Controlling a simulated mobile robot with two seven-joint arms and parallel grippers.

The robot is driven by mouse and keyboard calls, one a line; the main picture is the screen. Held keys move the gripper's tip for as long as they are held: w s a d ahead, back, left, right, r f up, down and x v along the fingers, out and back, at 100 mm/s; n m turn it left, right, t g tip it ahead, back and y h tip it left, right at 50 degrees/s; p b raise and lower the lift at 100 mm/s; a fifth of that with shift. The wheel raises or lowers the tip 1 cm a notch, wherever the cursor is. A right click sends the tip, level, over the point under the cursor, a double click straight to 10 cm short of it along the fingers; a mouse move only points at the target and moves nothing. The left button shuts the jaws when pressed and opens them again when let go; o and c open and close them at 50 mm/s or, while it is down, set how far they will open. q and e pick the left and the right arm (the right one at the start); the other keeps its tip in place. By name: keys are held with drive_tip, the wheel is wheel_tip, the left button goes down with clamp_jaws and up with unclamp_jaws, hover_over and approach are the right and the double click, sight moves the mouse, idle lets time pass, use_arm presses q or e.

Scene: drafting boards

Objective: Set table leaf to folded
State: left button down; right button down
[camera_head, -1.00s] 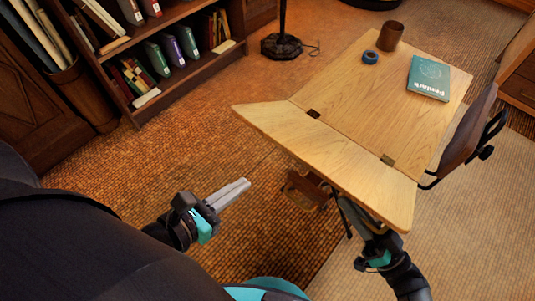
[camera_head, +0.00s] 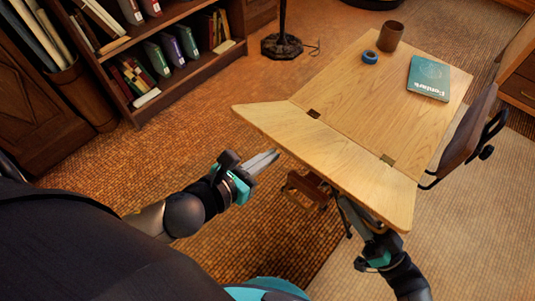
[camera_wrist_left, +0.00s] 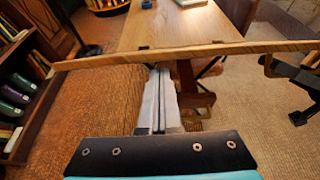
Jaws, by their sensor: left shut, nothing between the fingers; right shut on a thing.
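The wooden table (camera_head: 385,95) has a leaf (camera_head: 325,155) along its near side, joined by two dark hinges. The leaf's side edge bends away from the table's side edge, so it is not flat with the top; it looks tilted up. In the left wrist view its long edge (camera_wrist_left: 200,51) crosses the picture. My left gripper (camera_head: 272,157) is shut and empty, left of the leaf's near edge and apart from it. Its fingers (camera_wrist_left: 158,85) point toward that edge. My right gripper (camera_head: 362,222) is at the leaf's near right edge, shut on the leaf; its fingertips are mostly hidden.
A brown cup (camera_head: 390,36), blue tape roll (camera_head: 370,57) and green book (camera_head: 428,77) lie on the tabletop. A chair (camera_head: 468,125) stands at the right. A bookshelf (camera_head: 165,60) and a lamp base (camera_head: 281,46) stand behind left. The floor left of the table is clear.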

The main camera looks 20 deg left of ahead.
use_arm(q)
drive_tip(key=shift+w+r, duration=0.1)
drive_tip(key=shift+r, duration=0.05)
use_arm(e)
drive_tip(key=shift+a+r, duration=0.15)
drive_tip(key=shift+r, duration=0.1)
use_arm(q)
drive_tip(key=shift+w+d+r, duration=0.1)
drive_tip(key=shift+w+r, duration=0.2)
drive_tip(key=shift+r, duration=0.2)
drive_tip(key=shift+w+d+r, duration=0.1)
drive_tip(key=shift+w+r, duration=0.15)
drive_tip(key=shift+r, duration=0.2)
use_arm(e)
drive_tip(key=shift+s, duration=0.1)
use_arm(q)
drive_tip(key=shift+r, duration=0.15)
use_arm(e)
drive_tip(key=shift+s+f, duration=0.1)
drive_tip(key=shift+f, duration=0.05)
use_arm(q)
drive_tip(key=shift+w, duration=0.1)
use_arm(e)
drive_tip(key=c, duration=1.1)
unclamp_jaws()
drive_tip(key=shift+f, duration=0.1)
drive_tip(key=shift+o, duration=0.9)
use_arm(q)
drive_tip(key=shift+s, duration=0.2)
